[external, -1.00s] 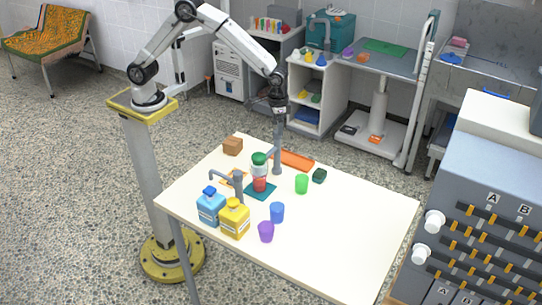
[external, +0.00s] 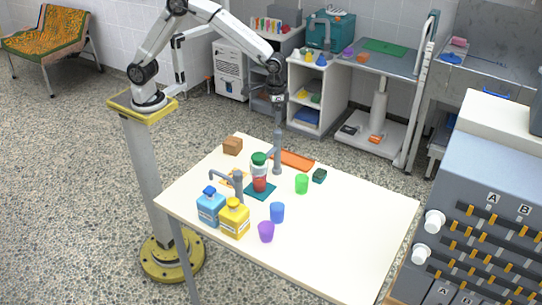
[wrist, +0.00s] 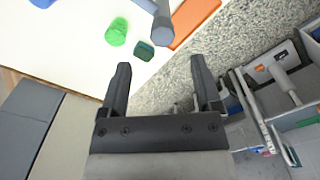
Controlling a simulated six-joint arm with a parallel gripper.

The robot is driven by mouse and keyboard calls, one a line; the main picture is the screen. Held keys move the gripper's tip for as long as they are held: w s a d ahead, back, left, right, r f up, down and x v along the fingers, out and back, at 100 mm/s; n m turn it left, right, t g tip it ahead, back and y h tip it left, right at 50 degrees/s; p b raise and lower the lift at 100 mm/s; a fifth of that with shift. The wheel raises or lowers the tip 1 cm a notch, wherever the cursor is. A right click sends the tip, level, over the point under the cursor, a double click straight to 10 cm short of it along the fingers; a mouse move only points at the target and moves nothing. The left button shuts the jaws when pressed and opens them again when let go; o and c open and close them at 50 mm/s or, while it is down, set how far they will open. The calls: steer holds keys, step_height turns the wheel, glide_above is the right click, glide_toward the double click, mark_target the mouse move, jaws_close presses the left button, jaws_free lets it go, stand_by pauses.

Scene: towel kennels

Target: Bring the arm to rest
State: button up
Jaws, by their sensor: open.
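My gripper (external: 279,101) hangs above the back edge of the white table, at the end of my raised arm. In the wrist view my gripper (wrist: 158,75) has its two black fingers apart, with nothing between them. It touches nothing that I can see.
The white table (external: 345,235) holds a green cup (external: 301,184), blue cup (external: 277,212), purple cup (external: 266,232), blue bottle (external: 210,208), yellow bottle (external: 234,219), grey posts (external: 278,155), an orange tray (external: 297,161) and a brown block (external: 232,146). Its right side is clear.

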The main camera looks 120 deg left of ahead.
steer(key=s+d+f+m+t, duration=0.1)
steer(key=s+d+m, duration=0.3)
steer(key=s+d, duration=0.3)
steer(key=s+d+f+m+t, duration=0.1)
steer(key=s+d+f+m, duration=0.1)
steer(key=s+d+m, duration=0.2)
steer(key=s+d, duration=0.3)
steer(key=s, duration=0.5)
steer(key=shift+m+t, duration=0.3)
steer(key=shift+m, duration=0.1)
